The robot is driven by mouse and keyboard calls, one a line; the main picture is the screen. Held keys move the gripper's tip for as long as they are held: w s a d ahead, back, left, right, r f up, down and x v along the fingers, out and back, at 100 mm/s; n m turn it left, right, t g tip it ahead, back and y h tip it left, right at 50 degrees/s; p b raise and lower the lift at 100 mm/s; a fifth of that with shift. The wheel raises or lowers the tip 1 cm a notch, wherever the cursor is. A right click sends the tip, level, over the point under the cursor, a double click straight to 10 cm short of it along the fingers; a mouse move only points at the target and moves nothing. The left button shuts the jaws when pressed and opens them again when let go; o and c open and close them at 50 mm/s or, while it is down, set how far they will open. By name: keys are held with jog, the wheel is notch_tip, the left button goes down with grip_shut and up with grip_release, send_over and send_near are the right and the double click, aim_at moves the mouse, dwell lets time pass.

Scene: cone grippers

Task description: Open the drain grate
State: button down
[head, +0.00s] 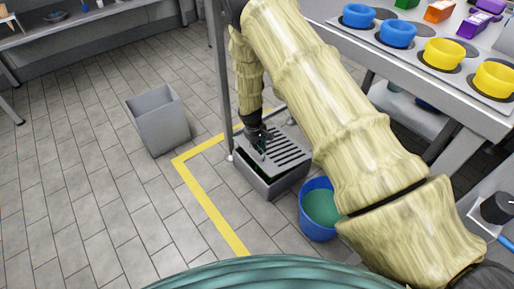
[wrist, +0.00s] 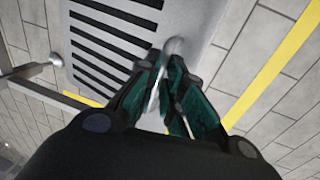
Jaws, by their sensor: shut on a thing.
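The drain grate (head: 283,152) is a grey slotted metal plate on top of a grey box-shaped drain (head: 278,187) on the floor. In the head view the grate sits tilted, with a dark gap under its near left edge. My gripper (head: 258,143) is at the grate's left side. In the wrist view the slotted grate (wrist: 130,30) fills the upper left, and my gripper (wrist: 168,95) is shut on the grate's rounded metal handle (wrist: 174,47). The fingers hide part of the handle.
A blue bucket (head: 320,208) stands just right of the drain. A grey bin (head: 159,119) stands to the left. A table (head: 455,94) with blue and yellow bowls is at the upper right. Yellow floor tape (head: 212,208) runs left of the drain, with open tiled floor beyond.

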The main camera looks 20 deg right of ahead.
jog(key=shift+w+d+r, duration=0.15)
jog(key=shift+w+d, duration=0.1)
jog(key=shift+d, duration=0.4)
jog(key=c, duration=1.5)
grip_release()
jog(key=shift+d, duration=0.1)
jog(key=shift+s+a, duration=0.1)
jog(key=shift+a, duration=0.3)
jog(key=r, duration=0.3)
jog(key=a+r, duration=0.1)
jog(key=r, duration=0.3)
jog(key=a+r, duration=0.1)
jog(key=r, duration=0.3)
jog(key=shift+s+r, duration=0.25)
jog(key=shift+s, duration=0.1)
